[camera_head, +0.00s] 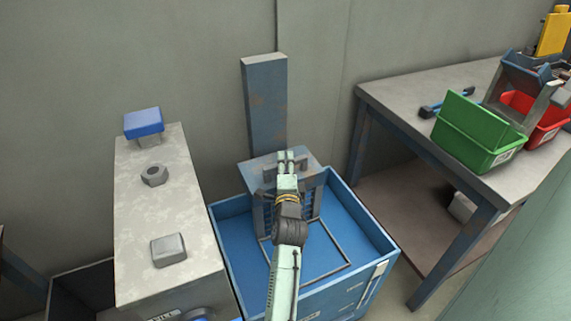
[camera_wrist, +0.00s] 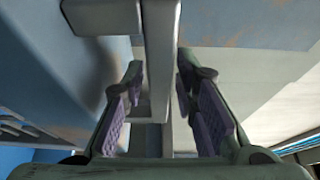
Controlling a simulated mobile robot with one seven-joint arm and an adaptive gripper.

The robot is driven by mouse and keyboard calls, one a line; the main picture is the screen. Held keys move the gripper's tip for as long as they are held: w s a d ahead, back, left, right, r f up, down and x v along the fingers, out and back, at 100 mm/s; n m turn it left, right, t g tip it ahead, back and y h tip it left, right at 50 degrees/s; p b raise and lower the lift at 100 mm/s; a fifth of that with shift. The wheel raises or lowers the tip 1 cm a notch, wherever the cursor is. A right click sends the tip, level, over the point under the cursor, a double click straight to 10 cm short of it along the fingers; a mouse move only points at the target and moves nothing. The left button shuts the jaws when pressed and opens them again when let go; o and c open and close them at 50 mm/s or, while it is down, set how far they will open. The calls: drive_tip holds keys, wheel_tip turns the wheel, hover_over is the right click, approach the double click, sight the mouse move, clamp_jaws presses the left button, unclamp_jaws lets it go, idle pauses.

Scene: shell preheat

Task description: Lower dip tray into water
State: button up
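The dip tray (camera_head: 316,262) shows as a dark frame in the blue tank, below a grey-blue carriage (camera_head: 255,170) on an upright column. A grey bar handle (camera_head: 300,165) stands on the carriage top. My gripper (camera_head: 287,158) is at this handle. In the wrist view, my gripper's fingers (camera_wrist: 160,68) lie on either side of the grey handle bar (camera_wrist: 162,55), with narrow gaps showing, so it looks open around the bar. My arm hides part of the tray and tank in the head view. The blue tank (camera_head: 376,235) surrounds the tray; the exact water level is unclear.
A pale block-like stand (camera_head: 140,215) with a blue-topped button (camera_head: 144,123) and grey knobs is left of the tank. A grey workbench (camera_head: 400,88) with a green bin (camera_head: 478,133) and a red bin (camera_head: 548,128) is to the right. A wall is behind the column.

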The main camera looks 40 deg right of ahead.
clamp_jaws()
idle(0.5)
wheel_tip(320, 180, down, 9)
drive_tip(key=b, duration=0.6)
drive_tip(key=shift+o, duration=0.4)
unclamp_jaws()
drive_tip(key=shift+o, duration=1)
drive_tip(key=shift+r, duration=0.1)
